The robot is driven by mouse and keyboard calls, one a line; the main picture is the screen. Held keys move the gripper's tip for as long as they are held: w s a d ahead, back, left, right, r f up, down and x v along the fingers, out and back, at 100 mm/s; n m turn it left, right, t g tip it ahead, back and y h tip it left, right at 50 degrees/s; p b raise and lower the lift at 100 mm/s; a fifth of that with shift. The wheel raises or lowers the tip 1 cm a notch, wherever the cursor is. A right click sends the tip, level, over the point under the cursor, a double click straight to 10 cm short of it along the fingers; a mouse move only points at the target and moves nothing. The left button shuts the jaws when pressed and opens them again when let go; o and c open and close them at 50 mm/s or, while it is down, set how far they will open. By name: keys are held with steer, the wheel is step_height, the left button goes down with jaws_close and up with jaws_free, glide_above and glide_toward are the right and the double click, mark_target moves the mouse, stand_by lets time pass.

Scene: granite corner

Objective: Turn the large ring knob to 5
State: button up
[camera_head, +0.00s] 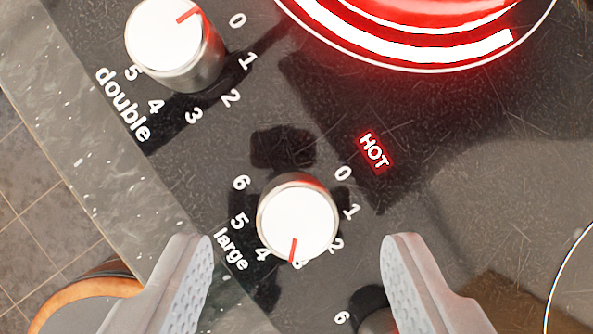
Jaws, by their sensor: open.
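The large ring knob (298,222) is white-topped with a metal side, on the black glass hob near the middle of the view. Its red mark points down toward the 3, which the knob partly hides. The numbers 0 to 6 run around it, with the word "large" (230,250) at its lower left. The 5 (239,222) is left of the knob. My gripper (296,245) is open and empty, one finger on each side of the knob in the picture, with gaps on both sides. I cannot tell how high the fingertips are above the hob.
The double knob (172,45) is at the upper left, its red mark toward 0. A ring (400,30) glows red at the top, with a lit HOT sign (373,152) below it. Another knob (375,315) shows partly at the bottom. The granite edge (75,120) and floor are left.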

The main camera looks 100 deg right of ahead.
mark_target(299, 220)
steer(key=shift+x, duration=1.5)
steer(key=c, duration=1)
steer(key=shift+o, duration=0.2)
steer(key=m+h, duration=0.1)
steer(key=m, duration=0.2)
steer(key=m+t+h, duration=0.1)
steer(key=m, duration=0.2)
steer(key=shift+s+a, duration=0.1)
steer(key=m+h, duration=0.1)
steer(key=m, duration=0.2)
steer(key=m+h, duration=0.1)
steer(key=m, duration=0.2)
steer(key=shift+a+m+h, duration=0.1)
steer(key=shift+m+h, duration=0.2)
